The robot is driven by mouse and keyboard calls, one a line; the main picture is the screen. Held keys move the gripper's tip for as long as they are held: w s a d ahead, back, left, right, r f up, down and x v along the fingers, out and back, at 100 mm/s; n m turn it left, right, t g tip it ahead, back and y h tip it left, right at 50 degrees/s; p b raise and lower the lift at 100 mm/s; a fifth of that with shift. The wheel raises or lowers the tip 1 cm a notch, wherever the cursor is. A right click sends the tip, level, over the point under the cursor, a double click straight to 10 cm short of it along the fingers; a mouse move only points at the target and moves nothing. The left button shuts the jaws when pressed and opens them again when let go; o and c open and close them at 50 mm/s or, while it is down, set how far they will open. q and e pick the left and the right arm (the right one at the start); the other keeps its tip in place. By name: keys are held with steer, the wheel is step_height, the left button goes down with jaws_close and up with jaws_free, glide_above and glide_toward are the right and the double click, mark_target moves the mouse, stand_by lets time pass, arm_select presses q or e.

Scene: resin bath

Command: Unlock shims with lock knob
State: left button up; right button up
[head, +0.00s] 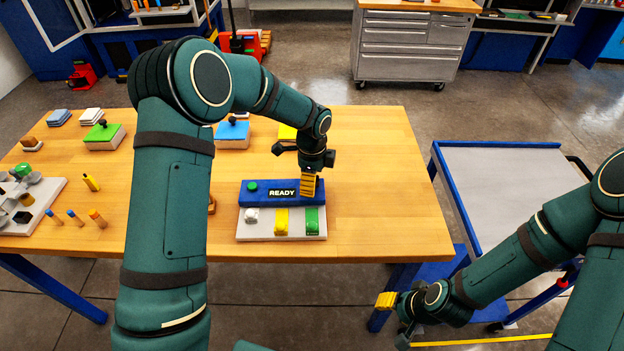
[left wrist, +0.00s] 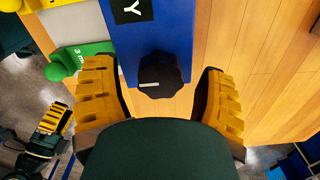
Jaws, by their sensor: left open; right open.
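The lock knob (left wrist: 160,75) is black and round with a white pointer line, at the end of a blue housing in the left wrist view. In the head view my left gripper hides it. The blue housing (head: 247,199) carries a green button (head: 252,186) and a display (head: 283,193) reading READY. In front of it lie a white shim (head: 252,216), a yellow shim (head: 281,221) and a green shim (head: 312,220) in a pale base. My left gripper (head: 310,186) is open, its fingers either side of the knob, apart from it. My right gripper (head: 393,312) is open and empty, off the table's front right.
The wooden table (head: 385,180) is clear to the right of the housing. Green (head: 103,138) and blue (head: 232,137) boxes with black knobs stand behind. Several small pegs and a grey tray (head: 45,205) are at the left. A grey-topped cart (head: 500,190) stands to the right.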

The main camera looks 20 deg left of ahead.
arm_select(q)
steer(key=c, duration=1.2)
steer(key=shift+n, duration=0.4)
steer(key=n, duration=0.4)
steer(key=shift+b, duration=0.4)
steer(key=n, duration=0.4)
steer(key=shift+n, duration=0.3)
steer(key=n, duration=0.4)
steer(key=shift+n, duration=2.2)
